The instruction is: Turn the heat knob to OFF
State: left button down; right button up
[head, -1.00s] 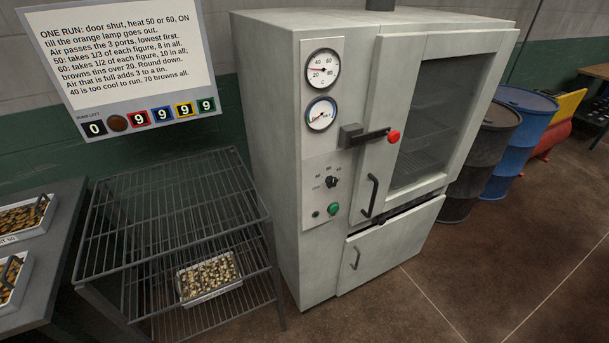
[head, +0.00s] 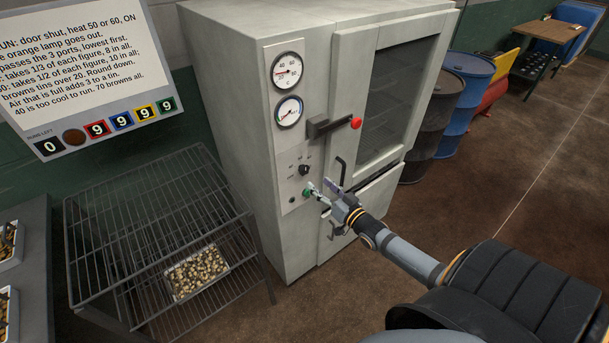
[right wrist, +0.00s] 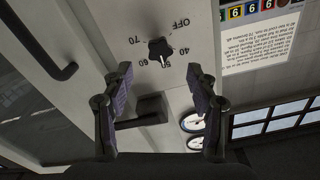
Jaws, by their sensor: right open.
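The heat knob (head: 304,170) is small, black and star-shaped, on the light control panel of the grey oven (head: 232,110). The knob (right wrist: 160,50) shows larger in the right wrist view, with OFF, 40, 50, 60 and 70 printed around it. Its white mark seems to point at 50. My right gripper (head: 320,188) is open in front of the panel, by the green button and below the knob in the head view. In the right wrist view its fingertips (right wrist: 160,73) are spread, with the knob beyond the gap between them, not gripped. My left gripper is out of view.
A green button (head: 306,192) sits below the knob. Two dials (head: 288,70) are above, and a black latch with a red end (head: 355,123) is to the right. A wire rack (head: 150,230) holding a tray (head: 197,272) stands left. Drums (head: 466,95) stand right.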

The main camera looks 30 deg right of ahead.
aim_at(305, 172)
jog(key=w, duration=0.2)
jog(key=w+b, duration=0.1)
jog(key=w, duration=0.1)
jog(key=w+b, duration=0.1)
jog(key=w, duration=0.1)
jog(key=shift+a+f, duration=0.15)
jog(key=shift+a, duration=0.15)
jog(key=shift+w, duration=0.7)
jog(key=shift+c, duration=0.2)
jog(key=c, duration=1.1)
